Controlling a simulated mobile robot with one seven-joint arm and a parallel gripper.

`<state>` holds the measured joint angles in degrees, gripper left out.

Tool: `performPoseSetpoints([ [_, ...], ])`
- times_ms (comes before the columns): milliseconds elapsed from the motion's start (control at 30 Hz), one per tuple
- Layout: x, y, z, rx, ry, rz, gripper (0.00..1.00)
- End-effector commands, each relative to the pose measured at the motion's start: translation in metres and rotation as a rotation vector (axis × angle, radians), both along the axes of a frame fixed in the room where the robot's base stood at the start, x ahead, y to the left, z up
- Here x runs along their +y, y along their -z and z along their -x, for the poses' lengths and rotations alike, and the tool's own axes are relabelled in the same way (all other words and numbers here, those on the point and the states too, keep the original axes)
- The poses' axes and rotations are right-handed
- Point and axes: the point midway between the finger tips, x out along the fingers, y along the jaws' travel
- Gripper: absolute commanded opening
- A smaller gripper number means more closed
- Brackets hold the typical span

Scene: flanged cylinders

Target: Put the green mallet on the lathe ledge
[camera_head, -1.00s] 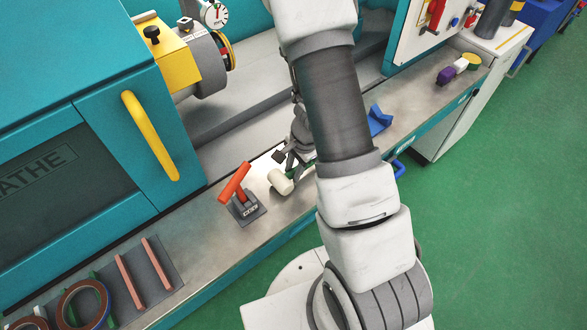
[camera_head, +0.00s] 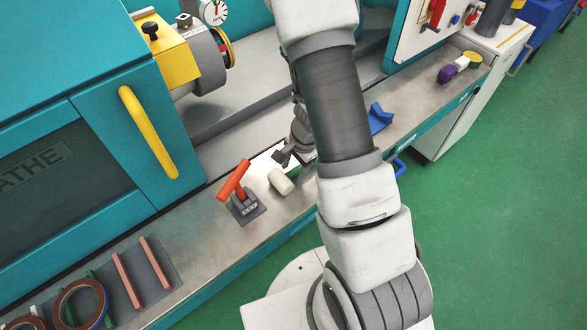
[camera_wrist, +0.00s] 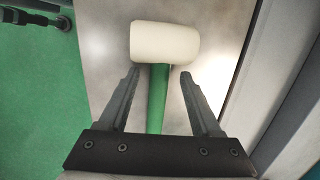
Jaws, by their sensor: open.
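The mallet has a cream head (camera_head: 281,182) and a green handle, which shows in the wrist view (camera_wrist: 157,95). It lies on the grey metal ledge (camera_head: 205,250) of the teal lathe, right of the red-handled lever. In the head view its handle is mostly hidden by my arm. My gripper (camera_wrist: 159,74) is open, with one finger each side of the handle in the wrist view and the head beyond the fingertips. In the head view, my gripper (camera_head: 284,157) appears just behind the mallet head, apart from it; I cannot tell its exact height.
The red-handled lever (camera_head: 234,180) stands left of the mallet. A blue V-shaped block (camera_head: 379,117) lies on the ledge to the right. A dark mat with rings and pink bars (camera_head: 130,285) is at lower left. Purple, white and yellow pieces (camera_head: 460,66) sit at the far right end.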

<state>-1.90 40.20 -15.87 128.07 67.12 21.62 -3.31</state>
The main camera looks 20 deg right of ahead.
Motion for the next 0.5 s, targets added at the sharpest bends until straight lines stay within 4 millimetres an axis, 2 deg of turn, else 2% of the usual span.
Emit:
performPoseSetpoints([
  [167, 0.0, -0.004, 0.0, 0.0, -0.001, 0.0, 0.65],
  [267, -0.001, -0.016, 0.001, -0.002, -0.002, 0.0, 0.65],
  [500, -0.01, -0.07, 0.005, -0.005, -0.003, 0.001, 0.65],
])
